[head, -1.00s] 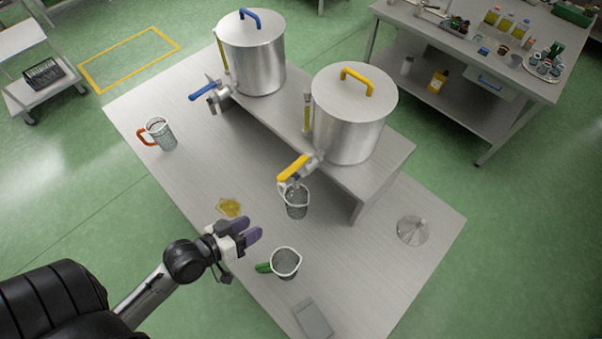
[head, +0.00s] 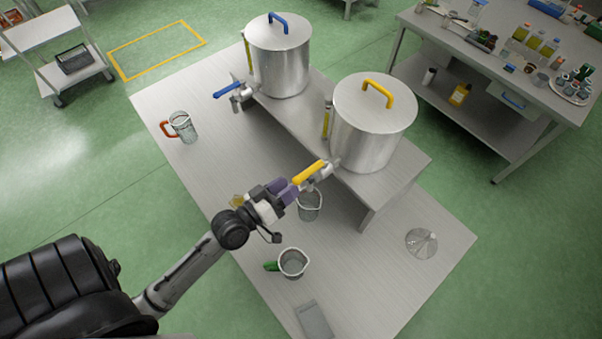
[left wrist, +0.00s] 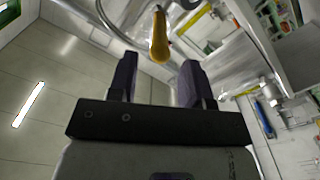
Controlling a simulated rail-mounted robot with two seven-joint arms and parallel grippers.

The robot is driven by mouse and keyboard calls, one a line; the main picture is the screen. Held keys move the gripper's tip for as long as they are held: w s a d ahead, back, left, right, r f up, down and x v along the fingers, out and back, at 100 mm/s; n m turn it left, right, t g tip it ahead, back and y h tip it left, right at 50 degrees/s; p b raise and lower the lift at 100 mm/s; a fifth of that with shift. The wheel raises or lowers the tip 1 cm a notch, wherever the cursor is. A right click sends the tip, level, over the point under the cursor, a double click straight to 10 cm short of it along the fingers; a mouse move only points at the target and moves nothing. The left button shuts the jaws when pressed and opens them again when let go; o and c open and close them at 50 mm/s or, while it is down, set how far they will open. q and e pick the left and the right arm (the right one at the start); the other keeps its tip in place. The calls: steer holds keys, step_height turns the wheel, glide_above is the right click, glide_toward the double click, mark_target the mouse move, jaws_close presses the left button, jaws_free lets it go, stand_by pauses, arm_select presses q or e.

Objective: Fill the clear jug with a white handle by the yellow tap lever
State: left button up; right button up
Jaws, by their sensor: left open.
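The yellow tap lever (head: 309,172) sticks out from the tap of the nearer steel drum (head: 366,135). A clear jug (head: 310,207) stands upright on the table below this tap; its handle is largely hidden behind my gripper. I cannot tell the liquid level inside. My left gripper (head: 284,188) is open at the free end of the lever, just left of the jug and above it. In the left wrist view the yellow lever (left wrist: 159,40) lies ahead, between the two purple fingers, with gaps on both sides. My right gripper is not in view.
A red-handled jug (head: 184,128) and a green-handled jug (head: 292,263) stand on the table (head: 215,165). The second drum (head: 278,60) has a blue lever (head: 226,90). A clear cone-shaped object (head: 421,242), a grey slab (head: 314,320) and a yellow patch (head: 238,201) lie around.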

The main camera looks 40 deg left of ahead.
mark_target(301, 176)
arm_select(q)
steer(key=shift+w+d+p, duration=0.15)
steer(key=shift+w+p, duration=0.05)
steer(key=shift+w, duration=1.1)
steer(key=shift+w+d+p, duration=0.1)
steer(key=shift+w+p, duration=0.05)
steer(key=shift+w, duration=1.15)
jaws_close()
